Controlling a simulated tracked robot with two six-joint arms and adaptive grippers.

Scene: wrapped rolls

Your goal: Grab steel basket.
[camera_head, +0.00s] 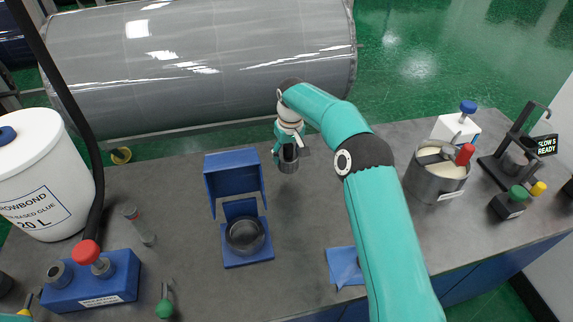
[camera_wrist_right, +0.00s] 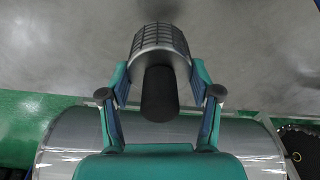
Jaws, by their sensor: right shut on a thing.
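The steel basket (camera_head: 289,163) is a small dark-grey ribbed cup with a dark grip. In the head view it hangs below my right gripper (camera_head: 288,148), over the back middle of the worktop. In the right wrist view the ribbed basket (camera_wrist_right: 160,42) and its dark grip sit between the two fingers of my right gripper (camera_wrist_right: 160,95), which is shut on it. I cannot tell whether the basket's bottom touches the worktop.
A blue stand (camera_head: 234,172) with a round dark well is left of the basket. A steel pot (camera_head: 436,180) is to the right. A white glue drum (camera_head: 45,175) and blue pump block (camera_head: 92,280) are at left. The grey worktop (camera_head: 180,190) has free room between them.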

